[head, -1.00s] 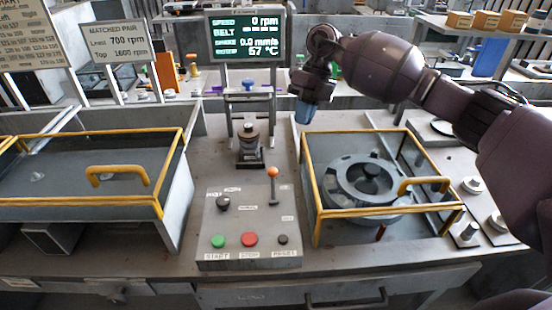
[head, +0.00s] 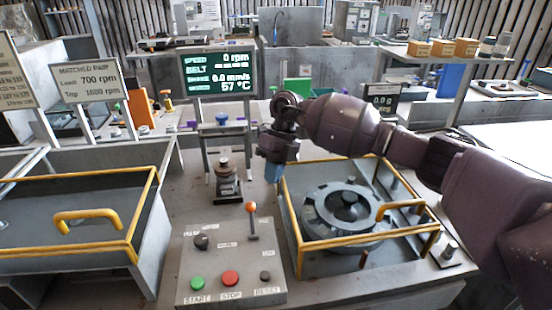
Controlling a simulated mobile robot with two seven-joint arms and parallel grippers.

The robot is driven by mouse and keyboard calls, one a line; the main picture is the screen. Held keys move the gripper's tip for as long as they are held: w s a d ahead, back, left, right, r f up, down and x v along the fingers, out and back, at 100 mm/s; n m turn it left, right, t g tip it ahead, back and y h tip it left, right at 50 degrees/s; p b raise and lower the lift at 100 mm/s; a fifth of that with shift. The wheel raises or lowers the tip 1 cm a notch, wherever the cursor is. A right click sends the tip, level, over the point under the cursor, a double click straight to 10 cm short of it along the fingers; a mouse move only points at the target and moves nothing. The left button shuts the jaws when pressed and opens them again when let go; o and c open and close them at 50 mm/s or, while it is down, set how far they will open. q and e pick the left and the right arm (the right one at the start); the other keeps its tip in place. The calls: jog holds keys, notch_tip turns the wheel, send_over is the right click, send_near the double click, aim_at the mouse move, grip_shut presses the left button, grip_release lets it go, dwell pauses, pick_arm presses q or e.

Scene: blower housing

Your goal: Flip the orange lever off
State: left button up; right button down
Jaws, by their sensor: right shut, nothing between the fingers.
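The orange lever (head: 252,220) stands up from the sloped grey control panel (head: 222,262), an orange ball on a thin grey stem. Small labels sit beside it, too small to read surely. My right gripper (head: 273,173) is shut and empty, pointing down. In the picture it is above and a little right of the lever, over the left back corner of the yellow-framed guard, and apart from the lever. My left gripper is not in view.
The panel also has a black knob (head: 201,242), a green start button (head: 198,284), a red stop button (head: 230,279) and a reset button (head: 265,276). A yellow-railed guard (head: 298,243) surrounds a round rotor (head: 345,208). The screen (head: 219,74) reads 0 rpm.

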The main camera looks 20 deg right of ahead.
aim_at(252, 221)
jog(key=s+a, duration=0.1)
jog(key=a+f, duration=0.1)
jog(key=a, duration=0.1)
jog(key=s+a+f+p, duration=0.1)
jog(key=shift+s+a+f, duration=0.25)
jog(key=shift+s+a, duration=0.05)
jog(key=shift+s, duration=0.05)
jog(key=shift+s+r, duration=0.1)
jog(key=shift+s, duration=0.05)
jog(key=shift+s+a+r+t+p, duration=0.1)
jog(key=shift+s+t+p, duration=0.05)
jog(key=shift+t+p, duration=0.2)
